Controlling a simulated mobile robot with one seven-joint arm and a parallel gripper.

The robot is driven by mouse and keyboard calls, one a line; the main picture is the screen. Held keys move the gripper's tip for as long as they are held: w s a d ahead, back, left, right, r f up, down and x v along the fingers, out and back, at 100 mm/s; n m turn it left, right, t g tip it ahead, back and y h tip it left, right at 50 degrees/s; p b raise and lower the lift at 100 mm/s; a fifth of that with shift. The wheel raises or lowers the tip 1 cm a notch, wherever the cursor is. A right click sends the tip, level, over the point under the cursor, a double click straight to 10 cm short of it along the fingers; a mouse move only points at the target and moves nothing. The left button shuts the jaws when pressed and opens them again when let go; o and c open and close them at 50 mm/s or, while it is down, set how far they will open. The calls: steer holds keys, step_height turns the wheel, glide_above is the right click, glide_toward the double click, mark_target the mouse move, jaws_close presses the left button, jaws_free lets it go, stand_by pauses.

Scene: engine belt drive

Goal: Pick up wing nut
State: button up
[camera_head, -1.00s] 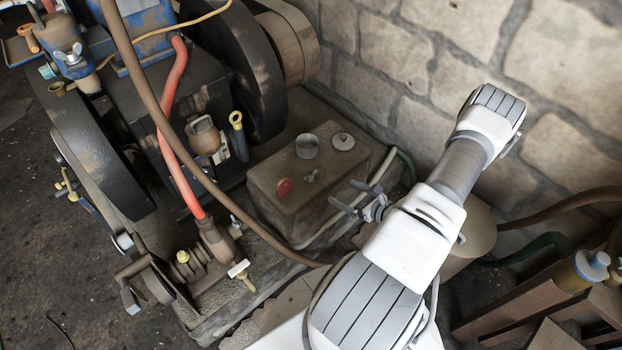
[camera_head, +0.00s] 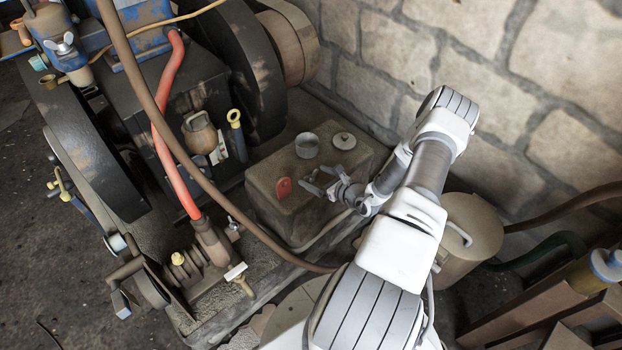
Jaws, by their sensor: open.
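A silvery wing-shaped piece (camera_head: 65,43), which looks like a wing nut, sits on top of the blue housing at the top left of the engine. A small metal fitting on top of the tank, seen there earlier, is now covered by or between my fingers; I cannot tell whether it is a wing nut. I cannot tell whether the fingers touch anything.
The brown tank (camera_head: 290,212) carries a round filler neck (camera_head: 307,145) and a round cap (camera_head: 343,141) behind my gripper. A brown hose (camera_head: 190,165) crosses left of the tank. A stone wall (camera_head: 480,80) stands behind; a drum (camera_head: 470,225) stands right.

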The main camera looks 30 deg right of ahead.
mark_target(312, 176)
steer(key=x, duration=0.2)
steer(key=shift+w+f+b, duration=0.15)
steer(key=shift+w+b, duration=0.15)
steer(key=shift+w, duration=0.1)
steer(key=c, duration=1.3)
steer(key=shift+r+p, duration=0.35)
steer(key=shift+r, duration=0.25)
steer(key=r+p, duration=0.1)
steer(key=r, duration=0.1)
steer(key=r+p, duration=0.1)
steer(key=shift+s+d+r, duration=0.1)
steer(key=shift+s+r, duration=0.1)
steer(key=shift+r, duration=0.2)
steer(key=s+d+r+p, duration=0.1)
steer(key=s+r, duration=0.1)
steer(key=s, duration=0.1)
steer(key=s+d+r+p, duration=0.1)
steer(key=s+d+r, duration=0.1)
steer(key=s, duration=0.1)
steer(key=s+d+r+p, duration=0.1)
steer(key=s+d+r, duration=0.1)
steer(key=s, duration=0.1)
steer(key=shift+s+d, duration=0.25)
steer(key=shift+s, duration=0.15)
